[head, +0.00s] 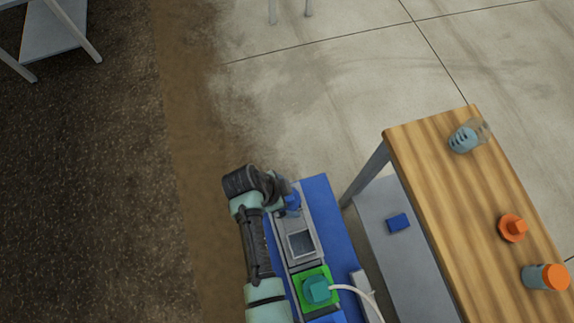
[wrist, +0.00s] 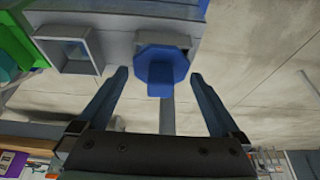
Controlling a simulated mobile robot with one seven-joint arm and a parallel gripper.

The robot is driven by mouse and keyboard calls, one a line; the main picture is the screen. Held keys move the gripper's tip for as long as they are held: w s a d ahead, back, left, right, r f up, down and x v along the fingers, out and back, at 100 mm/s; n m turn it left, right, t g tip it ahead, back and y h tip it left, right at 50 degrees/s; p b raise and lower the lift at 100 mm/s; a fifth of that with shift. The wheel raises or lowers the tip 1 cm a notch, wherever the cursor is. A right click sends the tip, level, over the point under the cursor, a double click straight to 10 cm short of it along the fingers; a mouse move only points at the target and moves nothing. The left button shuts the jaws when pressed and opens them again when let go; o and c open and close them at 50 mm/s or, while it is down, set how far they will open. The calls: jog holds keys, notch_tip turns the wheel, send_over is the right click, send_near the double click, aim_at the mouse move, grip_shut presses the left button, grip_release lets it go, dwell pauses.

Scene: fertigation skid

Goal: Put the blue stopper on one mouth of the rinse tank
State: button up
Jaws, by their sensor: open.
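The blue stopper (wrist: 162,66) is an octagonal plate with a knob, in the upper middle of the wrist view. It seems to rest over the far mouth of the grey rinse tank (wrist: 105,52), though the mouth beneath it is hidden. In the head view the stopper (head: 292,203) shows partly, beside my gripper (head: 285,192). The tank's other, square mouth (head: 301,243) is uncovered, also in the wrist view (wrist: 75,50). My gripper (wrist: 158,77) is open, with its fingers apart on either side of the stopper's knob; I see no contact.
A green block (head: 316,288) with a teal cap and white hose adjoins the tank on the blue base (head: 325,210). To the right, a wooden table (head: 450,200) carries a teal jar and orange parts. A blue block (head: 398,222) lies on its grey lower shelf.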

jog(key=p+v, duration=0.1)
jog(key=v, duration=1.2)
jog(key=shift+d, duration=0.1)
